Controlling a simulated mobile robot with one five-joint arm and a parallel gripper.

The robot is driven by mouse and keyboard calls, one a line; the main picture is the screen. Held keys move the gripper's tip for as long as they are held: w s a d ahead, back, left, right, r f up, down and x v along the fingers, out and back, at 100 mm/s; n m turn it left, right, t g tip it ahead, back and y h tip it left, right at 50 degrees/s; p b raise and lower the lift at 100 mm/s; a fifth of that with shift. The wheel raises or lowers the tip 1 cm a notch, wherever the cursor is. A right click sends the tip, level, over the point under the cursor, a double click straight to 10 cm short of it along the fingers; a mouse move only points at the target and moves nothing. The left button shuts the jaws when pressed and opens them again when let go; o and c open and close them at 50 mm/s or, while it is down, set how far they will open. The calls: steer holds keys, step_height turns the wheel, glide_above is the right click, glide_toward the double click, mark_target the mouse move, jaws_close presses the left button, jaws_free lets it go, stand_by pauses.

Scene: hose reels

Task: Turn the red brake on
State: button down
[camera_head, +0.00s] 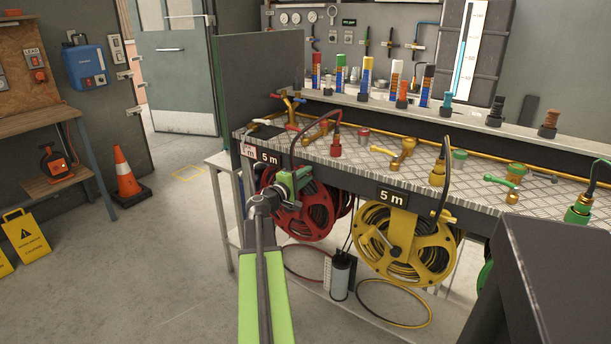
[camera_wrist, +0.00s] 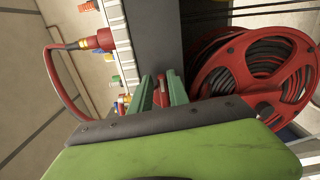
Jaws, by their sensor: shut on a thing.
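The red hose reel (camera_head: 318,228) hangs under the front edge of the patterned bench, wound with dark hose. It also shows at the right in the wrist view (camera_wrist: 232,66). My gripper (camera_head: 291,184) is at the reel's upper left, just under the bench edge. In the wrist view its two green fingers (camera_wrist: 161,80) are shut on a small red part, seemingly the red brake (camera_wrist: 160,96). Most of that part is hidden between the fingers, so its angle cannot be told. In the head view the gripper hides it.
A yellow hose reel (camera_head: 428,248) hangs right of the red one. The bench (camera_head: 345,152) carries several valves and a red hose fitting (camera_head: 335,142).

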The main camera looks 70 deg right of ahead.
steer(key=shift+w+d+m, duration=0.1)
steer(key=shift+w+m, duration=0.3)
steer(key=shift+w, duration=0.1)
steer(key=c, duration=1.5)
jaws_free()
steer(key=o, duration=0.4)
steer(key=shift+w+f, duration=0.1)
steer(key=shift+f, duration=0.05)
steer(key=shift+s, duration=0.2)
